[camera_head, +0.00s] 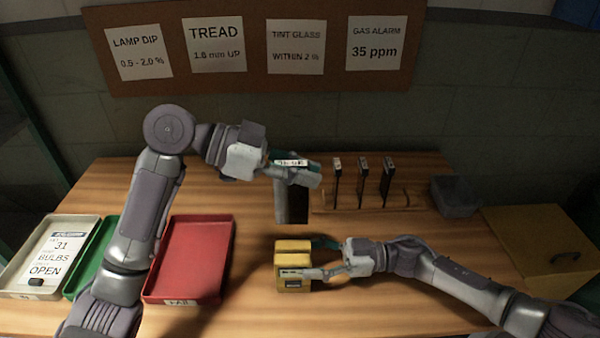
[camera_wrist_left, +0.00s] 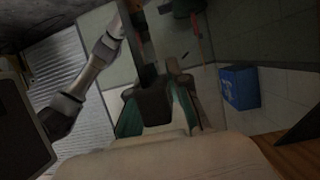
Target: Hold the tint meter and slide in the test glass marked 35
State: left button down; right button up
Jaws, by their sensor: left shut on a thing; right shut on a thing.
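In the left wrist view my left gripper (camera_wrist_left: 157,108) shows green-padded fingers around a dark piece. The meter's slot cannot be made out.
A wooden rack (camera_head: 350,209) behind holds three more dark glasses. A red tray (camera_head: 190,258), green tray and pale tray stand at left. A grey bin (camera_head: 455,196) and a yellow case (camera_head: 540,248) are at right. The table in front of the meter is clear.

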aim_at(303, 223)
pick_arm(q)
jog(key=shift+f, duration=3.55)
jog(key=shift+f, duration=0.45)
jog(key=shift+f, duration=0.8)
jog(key=shift+f, duration=0.25)
jog(key=shift+f, duration=1.1)
jog(key=shift+f, duration=0.25)
jog(key=shift+f, duration=1.15)
jog(key=shift+f, duration=0.75)
